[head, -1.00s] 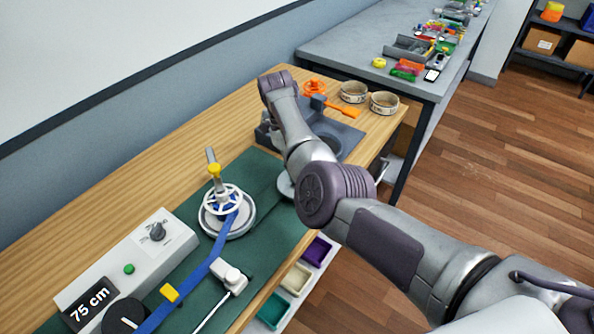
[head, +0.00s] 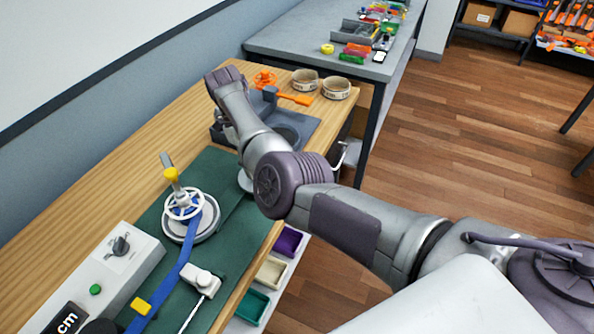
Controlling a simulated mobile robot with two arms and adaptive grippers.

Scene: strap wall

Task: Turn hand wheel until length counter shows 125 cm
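The length counter (head: 66,320) is a black display on the pale console at the lower left. Only "cm" shows now; its number is cut off by the picture's edge. A white spoked wheel (head: 183,204), which looks like the hand wheel, sits on a round metal base on the green mat. A blue strap (head: 172,278) runs from it toward the lower left. My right arm crosses the bench from the right, well to the right of the wheel. Its gripper cannot be made out behind the arm. My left gripper is not in view.
A white clamp (head: 201,280) sits beside the strap. A grey tray (head: 293,126), an orange wheel (head: 265,80) and two tape rolls (head: 305,80) stand at the bench's far end. Coloured bins (head: 287,242) hang along its edge.

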